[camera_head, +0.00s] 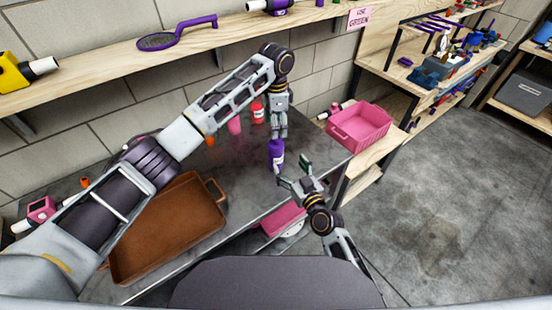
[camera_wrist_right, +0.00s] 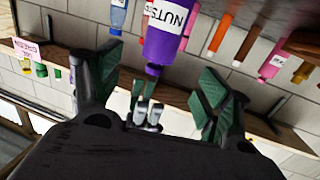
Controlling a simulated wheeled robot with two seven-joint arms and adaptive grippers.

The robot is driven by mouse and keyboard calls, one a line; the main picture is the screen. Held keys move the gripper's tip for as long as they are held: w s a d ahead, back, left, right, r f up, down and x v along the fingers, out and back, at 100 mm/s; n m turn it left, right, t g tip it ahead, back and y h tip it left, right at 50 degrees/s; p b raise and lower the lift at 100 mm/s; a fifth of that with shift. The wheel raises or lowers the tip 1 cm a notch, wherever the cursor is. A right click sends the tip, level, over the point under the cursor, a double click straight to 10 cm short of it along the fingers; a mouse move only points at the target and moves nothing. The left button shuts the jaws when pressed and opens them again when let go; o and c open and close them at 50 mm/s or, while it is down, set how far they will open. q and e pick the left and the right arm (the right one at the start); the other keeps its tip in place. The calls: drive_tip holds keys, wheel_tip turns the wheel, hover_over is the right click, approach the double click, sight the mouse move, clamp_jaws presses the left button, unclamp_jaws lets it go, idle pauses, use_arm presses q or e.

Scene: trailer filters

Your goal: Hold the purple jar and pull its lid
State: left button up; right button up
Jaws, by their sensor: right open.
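The purple jar (camera_head: 276,156) with a white label stands upright near the right end of the grey worktop. In the right wrist view the jar (camera_wrist_right: 166,38) appears upside down, with "NUTS" on its label. My left gripper (camera_head: 279,133) points down at the jar's top; whether it touches the lid is unclear. It also shows small in the right wrist view (camera_wrist_right: 146,104), and its finger gap cannot be judged. My right gripper (camera_head: 293,172) is open beside the jar, on the near right side. Its green-padded fingers (camera_wrist_right: 165,85) are wide apart, with nothing clasped between them.
A brown tray (camera_head: 170,238) lies on the worktop at the left. Red (camera_head: 257,112) and pink (camera_head: 234,125) containers stand behind the jar. A pink crate (camera_head: 360,124) sits at the right. A wooden shelf (camera_head: 110,65) runs along the wall above.

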sight(279, 151)
drive_tip(key=shift+x, duration=5.8)
